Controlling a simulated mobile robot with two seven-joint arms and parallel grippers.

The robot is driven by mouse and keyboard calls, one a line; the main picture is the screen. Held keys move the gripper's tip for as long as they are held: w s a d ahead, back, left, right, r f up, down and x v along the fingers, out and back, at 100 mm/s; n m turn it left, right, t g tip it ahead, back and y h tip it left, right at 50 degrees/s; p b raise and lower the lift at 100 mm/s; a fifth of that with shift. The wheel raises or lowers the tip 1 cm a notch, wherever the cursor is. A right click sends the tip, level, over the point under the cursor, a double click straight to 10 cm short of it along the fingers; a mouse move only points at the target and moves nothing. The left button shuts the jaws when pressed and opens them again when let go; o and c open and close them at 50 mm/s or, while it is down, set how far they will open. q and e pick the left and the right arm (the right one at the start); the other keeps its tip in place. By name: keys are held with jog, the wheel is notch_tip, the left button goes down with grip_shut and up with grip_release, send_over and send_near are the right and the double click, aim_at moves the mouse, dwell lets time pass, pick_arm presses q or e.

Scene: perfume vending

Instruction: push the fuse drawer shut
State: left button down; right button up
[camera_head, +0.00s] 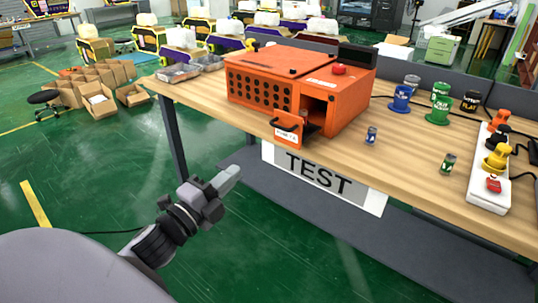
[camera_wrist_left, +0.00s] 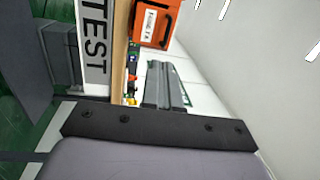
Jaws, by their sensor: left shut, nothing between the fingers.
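The fuse drawer (camera_head: 288,129) is an orange drawer with a dark handle and a white label. It sticks out from the front of the orange machine (camera_head: 345,100) on the wooden table. The drawer front (camera_wrist_left: 157,24) also shows at the top of the left wrist view. My left gripper (camera_head: 229,177) is shut and empty. It is in front of the table, lower and to the left of the drawer, apart from it. My right gripper is in neither view.
The wooden table (camera_head: 407,160) carries small fuses (camera_head: 371,135), blue and green containers (camera_head: 438,108) and a white power strip (camera_head: 489,170) on the right. A TEST sign (camera_head: 320,178) hangs below the front edge. Open boxes (camera_head: 98,100) lie on the floor at left.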

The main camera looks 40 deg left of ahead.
pick_arm(q)
jog(key=r, duration=0.1)
jog(key=p, duration=0.2)
send_near(278, 127)
jog(key=shift+m, duration=0.4)
jog(key=w, duration=0.5)
jog(key=shift+w+r, duration=0.25)
jog(key=shift+w, duration=0.65)
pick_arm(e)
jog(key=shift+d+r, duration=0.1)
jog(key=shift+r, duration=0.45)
